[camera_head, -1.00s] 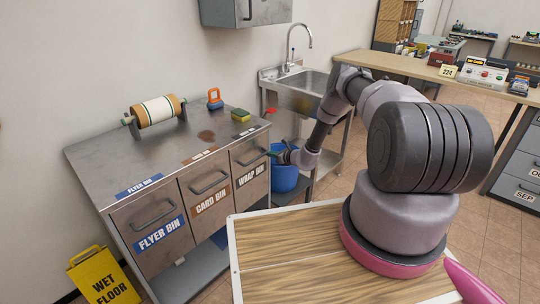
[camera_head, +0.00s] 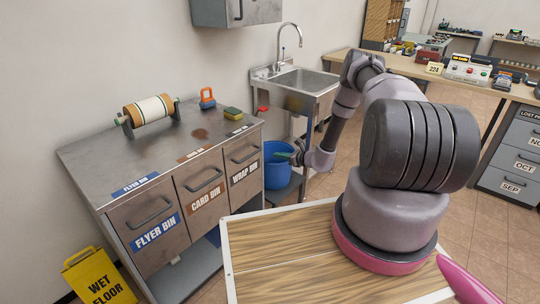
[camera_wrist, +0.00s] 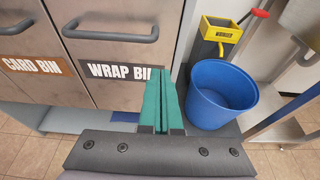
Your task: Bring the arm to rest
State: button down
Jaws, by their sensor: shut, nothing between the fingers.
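My gripper (camera_head: 285,155) is at the end of my bent arm, to the right of the wrap bin drawer (camera_head: 242,161) and in front of the blue bucket in the head view. In the wrist view my gripper's green fingers (camera_wrist: 163,103) are shut together with nothing between them. They point toward the gap between the wrap bin front (camera_wrist: 125,47) and the blue bucket (camera_wrist: 222,94). The fingers look apart from the drawer handle, though the exact distance is hard to tell.
The steel bin cabinet (camera_head: 85,157) stands left, with the card bin (camera_head: 200,190) and flyer bin (camera_head: 152,226). A sink (camera_head: 305,82) stands behind my arm. A yellow wet floor sign (camera_head: 98,278) is at lower left. A long counter (camera_head: 405,68) runs at the back right.

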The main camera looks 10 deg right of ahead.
jog(key=s+a+r+n+g+y, duration=0.1)
jog(key=s+a+r+n+g, duration=0.3)
jog(key=r, duration=0.9)
jog(key=s+a+r+n+g+y, duration=0.1)
jog(key=s+a+r+n, duration=0.15)
jog(key=r+n, duration=0.7)
jog(key=s+a+r+n+g+y, duration=0.1)
jog(key=s+a+r+g, duration=0.15)
jog(key=r, duration=1.45)
jog(key=s+r+n+h, duration=0.4)
jog(key=s+r+n, duration=0.1)
jog(key=s+r, duration=0.8)
jog(key=s+d+r+n+t+h, duration=0.1)
jog(key=s+d+r+n+h, duration=0.1)
jog(key=s, duration=0.7)
jog(key=s+d+r+n+t+h, duration=0.2)
jog(key=s+d+r+n+h, duration=0.1)
jog(key=s, duration=0.7)
jog(key=shift+s+d+r, duration=0.25)
jog(key=shift+d+r, duration=0.15)
jog(key=shift+r, duration=0.45)
